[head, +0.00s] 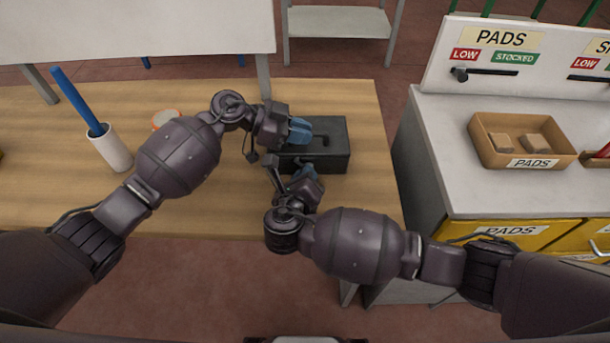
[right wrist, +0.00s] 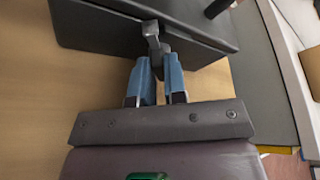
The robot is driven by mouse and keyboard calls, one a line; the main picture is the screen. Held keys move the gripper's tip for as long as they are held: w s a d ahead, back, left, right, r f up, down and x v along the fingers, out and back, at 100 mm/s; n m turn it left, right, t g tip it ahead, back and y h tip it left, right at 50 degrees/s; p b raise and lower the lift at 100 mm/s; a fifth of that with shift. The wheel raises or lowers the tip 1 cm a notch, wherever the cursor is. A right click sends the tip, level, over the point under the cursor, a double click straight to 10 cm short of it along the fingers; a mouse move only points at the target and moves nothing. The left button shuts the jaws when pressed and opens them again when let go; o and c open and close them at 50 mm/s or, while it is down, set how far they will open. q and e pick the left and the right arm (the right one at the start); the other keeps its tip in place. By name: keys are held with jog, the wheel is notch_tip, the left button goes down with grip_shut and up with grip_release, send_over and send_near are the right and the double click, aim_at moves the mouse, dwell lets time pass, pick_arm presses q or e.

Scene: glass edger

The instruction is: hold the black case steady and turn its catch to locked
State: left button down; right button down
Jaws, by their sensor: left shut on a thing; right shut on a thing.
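The black case (head: 335,160) sits closed on the wooden table near its right end, with a dark handle on its lid. My left gripper (head: 300,130) reaches in from the left, its blue fingers shut on the case at the top left of the lid. What exactly they grip is partly hidden. My right gripper (head: 304,171) is at the case's near side. In the right wrist view, the right gripper (right wrist: 155,78) has its blue fingers shut around the grey catch (right wrist: 153,38) on the front of the case (right wrist: 100,30). The catch's lower part is hidden between them.
A white cup (head: 110,150) with a blue rod and an orange-rimmed round item (head: 165,118) stand on the table (head: 200,200) to the left. A counter (head: 440,150) with a cardboard pads box (head: 490,155) stands to the right, across a gap.

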jog(key=m+y, duration=0.2)
jog(key=m, duration=0.1)
jog(key=shift+d+r, duration=0.1)
jog(key=shift+d, duration=0.1)
jog(key=shift+d+r+m+g+y, duration=0.15)
jog(key=shift+m+g+y, duration=0.15)
jog(key=shift+m+y, duration=0.8)
jog(key=shift+m, duration=0.3)
jog(key=c, duration=1.2)
grip_release()
jog(key=shift+o, duration=0.2)
jog(key=v, duration=1.2)
